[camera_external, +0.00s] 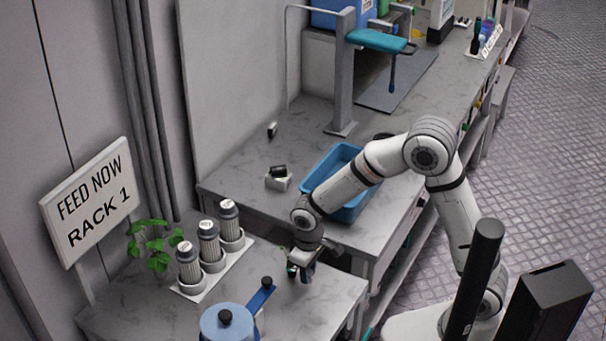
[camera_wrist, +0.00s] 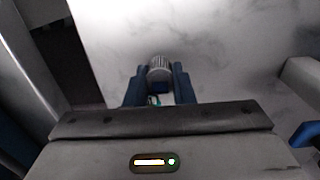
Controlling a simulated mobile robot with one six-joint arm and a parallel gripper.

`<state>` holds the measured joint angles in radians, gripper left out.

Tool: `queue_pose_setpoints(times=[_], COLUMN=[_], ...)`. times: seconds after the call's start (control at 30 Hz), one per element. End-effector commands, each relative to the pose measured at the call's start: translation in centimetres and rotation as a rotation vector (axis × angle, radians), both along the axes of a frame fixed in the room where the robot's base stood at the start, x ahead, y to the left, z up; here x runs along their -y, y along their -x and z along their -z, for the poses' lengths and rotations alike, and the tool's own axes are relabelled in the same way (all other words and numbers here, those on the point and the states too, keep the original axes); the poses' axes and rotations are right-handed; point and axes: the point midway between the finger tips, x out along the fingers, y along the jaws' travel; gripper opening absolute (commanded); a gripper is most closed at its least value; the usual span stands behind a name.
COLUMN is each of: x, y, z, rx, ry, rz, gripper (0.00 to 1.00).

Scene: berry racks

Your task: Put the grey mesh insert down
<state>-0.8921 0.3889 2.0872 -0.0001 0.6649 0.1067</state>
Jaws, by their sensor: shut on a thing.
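My gripper (camera_external: 303,266) is low over the front table, at the end of the arm reaching in from the right. In the wrist view its two dark blue fingers are shut on the grey mesh insert (camera_wrist: 159,67), a short ribbed cylinder with a blue part below it. In the external view the insert cannot be made out clearly between the fingers. Whether it touches the tabletop (camera_external: 165,318) cannot be told.
Three capped cylinders (camera_external: 208,240) stand in a white holder to the left, beside a green plant (camera_external: 155,246). A blue-lidded container (camera_external: 227,325) is at the front. A blue tray (camera_external: 315,180) sits on the bench behind. Bare tabletop surrounds my gripper.

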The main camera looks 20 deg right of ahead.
Motion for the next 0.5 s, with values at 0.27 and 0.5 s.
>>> queue_pose_setpoints(times=[0.27,0.5], x=[0.0,0.0], y=[0.0,0.0], z=[2.9,3.1], rx=[0.000,0.000], ry=[0.000,0.000], rz=[0.000,0.000], gripper=[0.01,0.01])
